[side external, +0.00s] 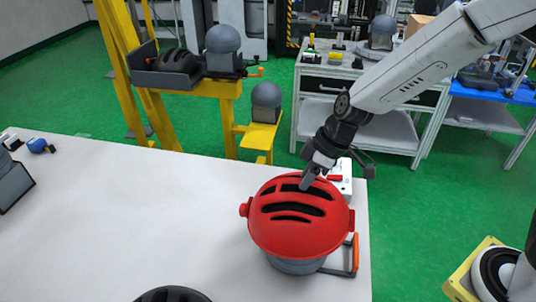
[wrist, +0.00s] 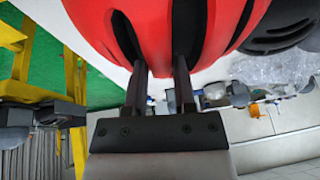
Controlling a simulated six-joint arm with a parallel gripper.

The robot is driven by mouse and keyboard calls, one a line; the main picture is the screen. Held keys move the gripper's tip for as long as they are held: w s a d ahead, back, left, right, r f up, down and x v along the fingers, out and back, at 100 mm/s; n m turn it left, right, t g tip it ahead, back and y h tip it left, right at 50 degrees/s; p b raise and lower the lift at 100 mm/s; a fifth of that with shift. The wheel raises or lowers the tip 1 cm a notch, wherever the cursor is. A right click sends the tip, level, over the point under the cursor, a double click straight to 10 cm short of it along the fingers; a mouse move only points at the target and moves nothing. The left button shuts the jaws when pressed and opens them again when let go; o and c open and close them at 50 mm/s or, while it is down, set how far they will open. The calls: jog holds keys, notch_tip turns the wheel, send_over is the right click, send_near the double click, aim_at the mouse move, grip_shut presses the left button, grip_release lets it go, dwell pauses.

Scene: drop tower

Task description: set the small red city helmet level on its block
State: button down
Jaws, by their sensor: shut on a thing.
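The red helmet (side external: 300,232), with dark vent slots, is over a grey block (side external: 296,266) near the right end of the white table. Its shell hides most of the block, and I cannot tell whether it rests fully on it. It looks close to level, perhaps slightly lower on the right. My gripper (side external: 308,182) is shut on the helmet at its top vents. In the wrist view the red shell (wrist: 215,20) fills the top, and the two fingers of my gripper (wrist: 160,68) reach into its slots.
An orange-and-dark bracket (side external: 354,255) stands close to the helmet's right. A black helmet (side external: 172,295) shows at the front edge. A yellow tower (side external: 115,45) with grey head blocks (side external: 222,40) stands behind. The table's left middle is clear.

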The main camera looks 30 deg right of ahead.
aim_at(312, 190)
jog(key=shift+f, duration=0.1)
jog(key=shift+s+d+f+n+y, duration=0.15)
jog(key=shift+f+n+y, duration=0.1)
jog(key=shift+f, duration=0.25)
jog(key=shift+s+d+f+n+y, duration=0.15)
jog(key=shift+f+n+y, duration=0.1)
jog(key=shift+f, duration=0.25)
jog(key=shift+d+f+n+y, duration=0.15)
jog(key=shift+f+n+y, duration=0.05)
jog(key=shift+f, duration=0.3)
jog(key=shift+d+f+n+y, duration=0.15)
jog(key=shift+f+n+y, duration=0.05)
jog(key=shift+f, duration=0.25)
jog(key=shift+f, duration=0.15)
jog(key=shift+f, duration=2.3)
jog(key=shift+s+f, duration=0.1)
jog(key=shift+f, duration=0.45)
